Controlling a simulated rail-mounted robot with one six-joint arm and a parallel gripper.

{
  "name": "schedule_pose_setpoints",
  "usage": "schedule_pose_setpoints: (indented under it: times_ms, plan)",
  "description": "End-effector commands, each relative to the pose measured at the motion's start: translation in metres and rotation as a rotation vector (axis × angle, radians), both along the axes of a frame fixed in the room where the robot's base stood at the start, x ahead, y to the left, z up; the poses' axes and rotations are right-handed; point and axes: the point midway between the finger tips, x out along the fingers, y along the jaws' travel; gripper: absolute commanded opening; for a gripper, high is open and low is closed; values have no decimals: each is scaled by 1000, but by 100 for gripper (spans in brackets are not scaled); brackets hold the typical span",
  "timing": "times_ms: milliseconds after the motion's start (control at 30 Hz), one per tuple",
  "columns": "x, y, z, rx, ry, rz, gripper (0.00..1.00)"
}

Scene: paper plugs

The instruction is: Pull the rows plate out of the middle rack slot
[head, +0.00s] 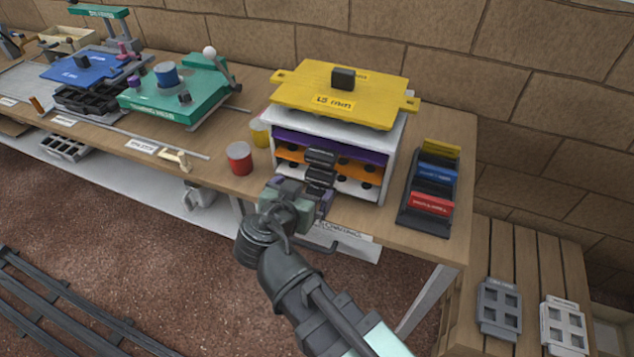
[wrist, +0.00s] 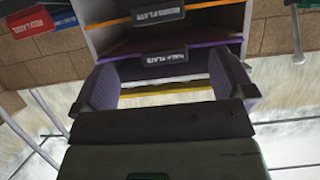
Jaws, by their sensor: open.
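The white rack (head: 386,165) stands on the bench and holds a purple plate (head: 290,142) above an orange plate (head: 289,155). The wrist view shows the orange plate (wrist: 205,7) above the purple plate (wrist: 215,33), each with a dark label tab at its front edge. My gripper (head: 319,170) is in front of the rack. In the wrist view its two fingers (wrist: 162,80) are apart, on either side below the purple plate's tab, with nothing seen held. The arm hides part of the rack front.
A yellow plate (head: 300,92) with a black knob lies on top of the rack. A dark holder (head: 425,228) with coloured blocks stands right of it. Red (head: 239,158) and yellow (head: 260,132) pots stand to the left. Open floor lies before the bench.

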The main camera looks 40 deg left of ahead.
Motion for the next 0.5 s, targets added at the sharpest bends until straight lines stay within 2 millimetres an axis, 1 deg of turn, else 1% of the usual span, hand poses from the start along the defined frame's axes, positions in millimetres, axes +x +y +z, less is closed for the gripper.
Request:
schedule_pose_setpoints:
  times_ms: [133, 233, 367, 500]
  plan:
    - [3, 1, -2, 6, 4, -5, 100]
    - [12, 4, -8, 5, 5, -6, 100]
    - [37, 10, -21, 4, 5, -9, 100]
    - [66, 18, -33, 4, 4, -7, 100]
